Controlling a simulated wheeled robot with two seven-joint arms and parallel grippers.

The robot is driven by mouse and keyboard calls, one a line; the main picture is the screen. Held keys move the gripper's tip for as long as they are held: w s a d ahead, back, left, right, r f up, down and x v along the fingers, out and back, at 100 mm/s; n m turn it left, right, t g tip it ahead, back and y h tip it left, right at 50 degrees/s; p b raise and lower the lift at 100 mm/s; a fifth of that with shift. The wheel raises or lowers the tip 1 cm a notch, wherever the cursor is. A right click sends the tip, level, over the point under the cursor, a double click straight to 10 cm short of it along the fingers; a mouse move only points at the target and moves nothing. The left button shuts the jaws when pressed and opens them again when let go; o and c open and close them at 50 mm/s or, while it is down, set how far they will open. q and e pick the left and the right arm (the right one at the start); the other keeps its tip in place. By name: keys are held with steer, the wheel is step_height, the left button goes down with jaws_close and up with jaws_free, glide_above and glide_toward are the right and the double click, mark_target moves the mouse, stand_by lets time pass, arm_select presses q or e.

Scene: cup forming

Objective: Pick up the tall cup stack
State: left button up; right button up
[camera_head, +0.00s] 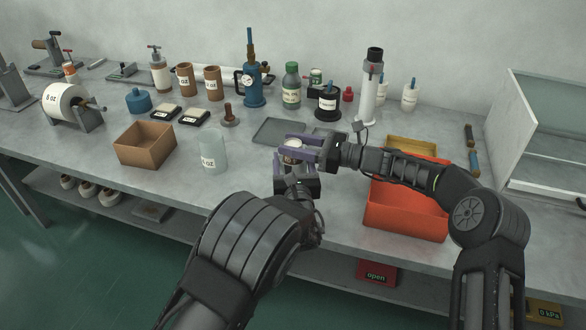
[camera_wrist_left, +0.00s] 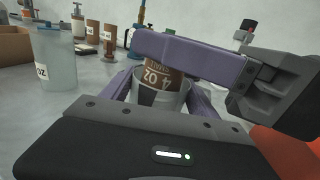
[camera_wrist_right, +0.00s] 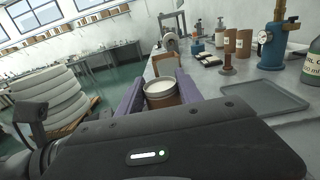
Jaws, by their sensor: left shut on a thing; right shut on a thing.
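My right gripper (camera_head: 290,146) is shut on a brown cup with a white rim (camera_wrist_right: 162,94), above my left gripper (camera_head: 285,178). My left gripper is shut around that grey cup, which is mostly hidden in the head view. A tall translucent cup-shaped stack with an OZ label (camera_head: 212,151) stands apart on the bench to the left. Two brown labelled stacks (camera_head: 184,79) (camera_head: 212,83) stand farther back.
An open cardboard box (camera_head: 145,146) stands at the left and a red-orange bin (camera_head: 405,212) at the right. A flat grey tray (camera_head: 275,132) lies behind my grippers. A blue press (camera_head: 252,85) and several bottles line the back. Bare bench lies around the translucent stack.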

jaws_close()
stand_by(0.5)
step_height(320, 180, up, 18)
stand_by(0.4)
stand_by(0.4)
arm_select(q)
steer(key=o, duration=1.4)
steer(key=s+d, duration=0.1)
steer(key=s, duration=1.1)
